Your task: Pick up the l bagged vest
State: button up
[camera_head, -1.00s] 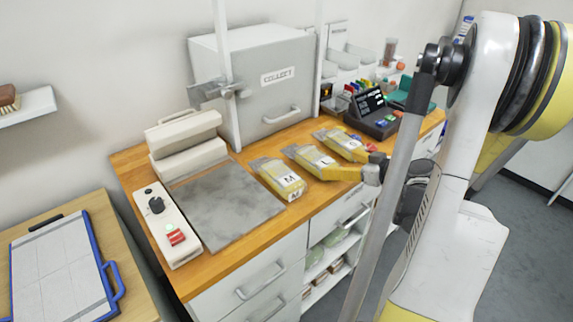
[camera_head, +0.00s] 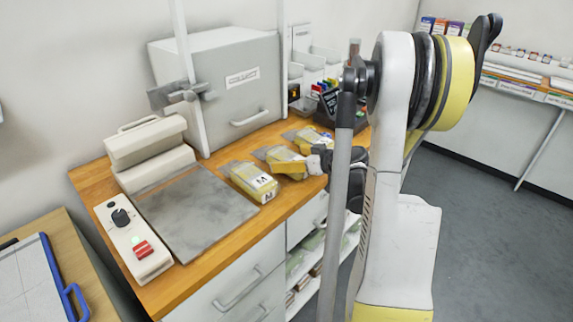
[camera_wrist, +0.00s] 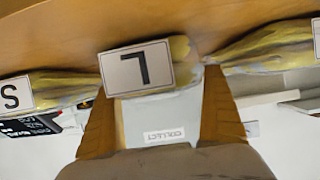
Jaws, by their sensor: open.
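The L bagged vest (camera_head: 270,153) is a clear bag with yellow cloth on the wooden counter, in the middle of a row of bagged vests. In the wrist view, its white L label (camera_wrist: 136,69) shows upside down between my fingertips. My gripper (camera_wrist: 158,82) is open, with one finger on each side of the bag. In the head view, a yellow finger of my gripper (camera_head: 290,168) hides part of the bag. I cannot tell whether the fingers touch it. The M bag (camera_head: 252,181) lies to the left and the S bag (camera_wrist: 45,90) on the other side.
A grey mat (camera_head: 198,210) and a white control box (camera_head: 132,240) lie left of the bags. A grey collect box (camera_head: 225,90) stands behind them, with a metal post before it. A dark device (camera_head: 325,112) stands beyond the S bag. Drawers are below the counter.

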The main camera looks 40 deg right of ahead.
jog(key=shift+r, duration=0.1)
jog(key=c, duration=1.4)
jog(key=shift+o, duration=0.2)
